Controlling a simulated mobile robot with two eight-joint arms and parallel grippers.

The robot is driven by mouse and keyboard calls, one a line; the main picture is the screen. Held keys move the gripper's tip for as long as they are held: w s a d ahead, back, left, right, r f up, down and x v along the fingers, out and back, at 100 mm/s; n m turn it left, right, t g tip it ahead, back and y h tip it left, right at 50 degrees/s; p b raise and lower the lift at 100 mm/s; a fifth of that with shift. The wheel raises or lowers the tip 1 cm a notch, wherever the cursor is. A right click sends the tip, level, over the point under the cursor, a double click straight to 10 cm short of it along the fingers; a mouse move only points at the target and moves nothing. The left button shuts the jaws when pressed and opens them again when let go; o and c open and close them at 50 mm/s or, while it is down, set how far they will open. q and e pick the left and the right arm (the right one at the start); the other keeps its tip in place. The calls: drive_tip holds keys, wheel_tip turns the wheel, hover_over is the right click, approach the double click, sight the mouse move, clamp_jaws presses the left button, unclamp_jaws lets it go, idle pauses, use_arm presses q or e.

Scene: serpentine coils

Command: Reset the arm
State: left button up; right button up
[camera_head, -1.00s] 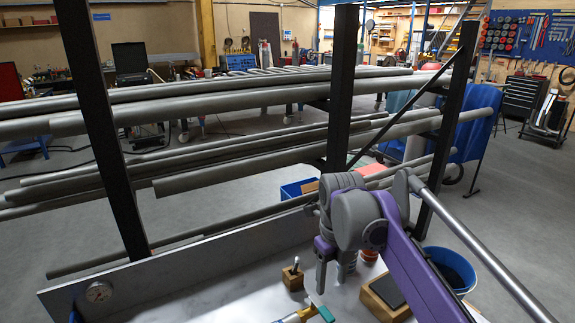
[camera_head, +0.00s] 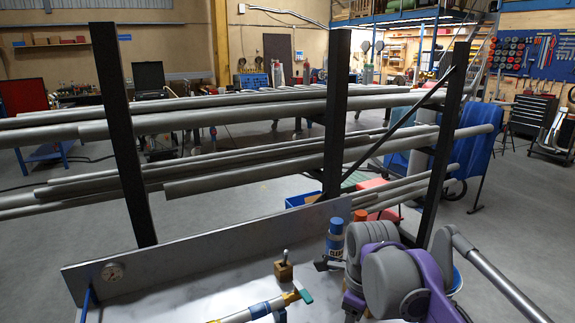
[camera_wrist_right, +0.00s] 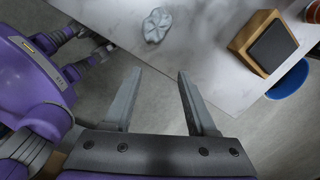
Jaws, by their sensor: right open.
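My right arm (camera_head: 395,275), purple and grey, comes in from the lower right in the head view, bent over the right end of the bench. My right gripper (camera_wrist_right: 155,78) is open in the right wrist view. Nothing is between its two grey fingers. The fingertips lie near the edge of the pale bench top (camera_wrist_right: 120,12), with grey floor between them. In the head view its fingers are mostly hidden by the arm links. My left gripper is not in view.
A grey lobed piece (camera_wrist_right: 157,25) and a wooden block with a dark pad (camera_wrist_right: 265,42) are on the bench. A blue bucket (camera_wrist_right: 290,80) stands beyond its edge.

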drive_tip(key=s+d+f+n+t, duration=0.2)
drive_tip(key=s+f+n, duration=0.5)
drive_tip(key=n, duration=0.5)
drive_tip(key=s+d+f+n+t, duration=0.2)
drive_tip(key=s+f+n, duration=0.6)
drive_tip(key=n, duration=0.4)
drive_tip(key=shift+s+d+n+t, duration=0.15)
drive_tip(key=shift+s+n+t, duration=0.15)
drive_tip(key=shift+s, duration=0.5)
